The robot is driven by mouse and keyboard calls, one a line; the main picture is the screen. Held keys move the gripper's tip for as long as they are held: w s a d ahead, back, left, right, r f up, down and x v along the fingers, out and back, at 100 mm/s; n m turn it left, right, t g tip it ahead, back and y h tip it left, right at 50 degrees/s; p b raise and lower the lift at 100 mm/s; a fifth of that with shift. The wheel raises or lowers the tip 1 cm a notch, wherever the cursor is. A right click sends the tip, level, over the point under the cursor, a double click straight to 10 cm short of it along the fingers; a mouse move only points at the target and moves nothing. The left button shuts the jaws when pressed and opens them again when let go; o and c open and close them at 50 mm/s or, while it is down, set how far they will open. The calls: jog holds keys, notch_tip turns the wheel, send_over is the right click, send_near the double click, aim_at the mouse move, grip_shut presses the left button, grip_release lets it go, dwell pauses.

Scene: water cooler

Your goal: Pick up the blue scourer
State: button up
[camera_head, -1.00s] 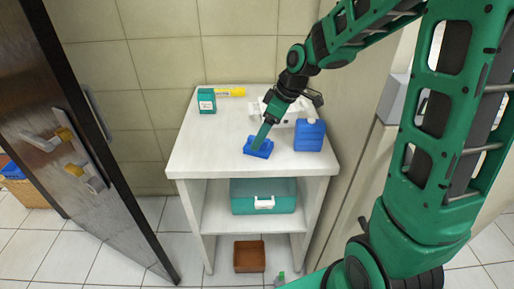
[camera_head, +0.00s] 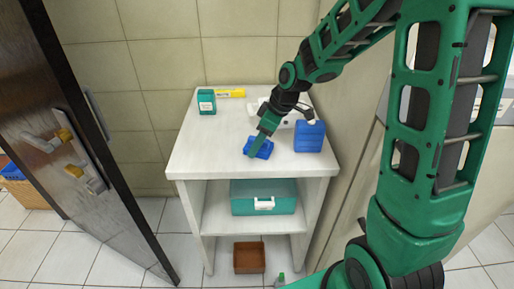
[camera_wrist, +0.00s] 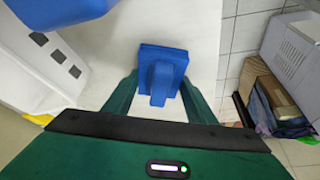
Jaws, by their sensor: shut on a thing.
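The blue scourer (camera_head: 260,148) is a small blue block with a raised grip, at the front middle of the white shelf unit's top. In the wrist view the scourer (camera_wrist: 163,70) sits between the two green fingers, its raised grip towards me. My gripper (camera_head: 257,146) reaches down to it from the upper right and is shut on it. The gripper (camera_wrist: 158,88) also shows in the wrist view, a finger at each side of the scourer. I cannot tell whether the scourer still touches the top.
A blue container (camera_head: 309,136) stands close on the right, with a white object (camera_head: 286,117) behind. A teal box (camera_head: 206,101) and a yellow item (camera_head: 231,93) stand at the back left. The top's left front is clear. A dark door (camera_head: 75,130) stands open at left.

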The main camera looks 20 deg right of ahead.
aim_at(254, 138)
jog(key=shift+r, duration=0.1)
notch_tip(254, 138, up, 4)
jog(key=shift+a+r, duration=0.15)
jog(key=shift+r, duration=0.05)
jog(key=s+a+r, duration=0.4)
jog(key=a+r, duration=0.2)
jog(key=a, duration=0.4)
jog(key=shift+s+a+r, duration=0.2)
jog(key=shift+s, duration=0.15)
jog(key=shift+s, duration=0.1)
